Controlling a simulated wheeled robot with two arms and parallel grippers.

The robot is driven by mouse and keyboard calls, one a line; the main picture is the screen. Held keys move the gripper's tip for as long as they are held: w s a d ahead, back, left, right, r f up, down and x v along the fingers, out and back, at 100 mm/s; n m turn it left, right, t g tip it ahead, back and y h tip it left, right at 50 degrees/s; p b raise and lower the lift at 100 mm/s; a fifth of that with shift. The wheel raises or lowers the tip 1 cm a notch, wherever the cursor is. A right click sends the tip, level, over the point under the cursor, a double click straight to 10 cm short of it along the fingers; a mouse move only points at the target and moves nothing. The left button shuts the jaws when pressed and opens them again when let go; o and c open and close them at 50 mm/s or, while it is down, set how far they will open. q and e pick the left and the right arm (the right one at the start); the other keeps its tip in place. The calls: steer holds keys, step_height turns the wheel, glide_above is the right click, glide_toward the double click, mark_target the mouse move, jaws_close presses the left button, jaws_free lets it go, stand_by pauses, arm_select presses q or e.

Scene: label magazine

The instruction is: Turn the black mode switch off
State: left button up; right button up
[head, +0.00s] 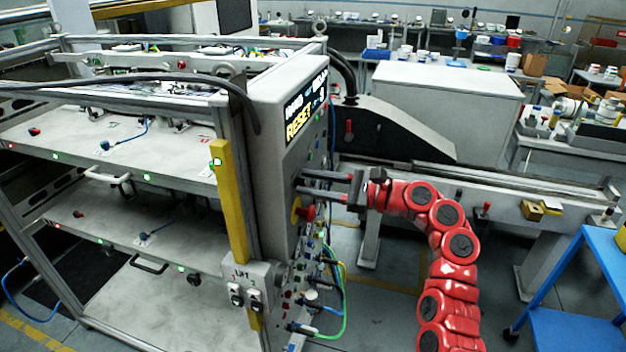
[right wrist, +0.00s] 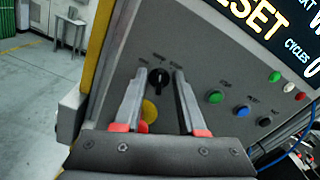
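The black mode switch (right wrist: 158,78) is a small round knob on the grey control panel (right wrist: 215,60). In the right wrist view it lies between and just beyond the fingertips of my right gripper (right wrist: 158,75). The fingers are apart on either side of it, and I see no contact. In the head view my right gripper (head: 325,186) reaches from the right to the panel face, its two fingers apart. The switch itself cannot be made out there. My left gripper is not in view.
Below the switch sits a yellow disc (right wrist: 149,110), with a red knob (head: 308,212) in the head view. Green (right wrist: 216,97), blue (right wrist: 243,110) and black buttons are to the right. Cables hang below the panel. A yellow post (head: 230,200) stands left, and a blue cart (head: 580,290) at right.

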jaws_close()
stand_by(0.6)
steer(key=n+b, duration=0.2)
steer(key=n, duration=0.1)
steer(key=n+b, duration=0.1)
steer(key=shift+s+f+n, duration=0.15)
steer(key=shift+f+n, duration=0.15)
steer(key=shift+s+a+n+b, duration=0.1)
steer(key=shift+n+b, duration=1.25)
steer(key=shift+n, duration=0.75)
jaws_free()
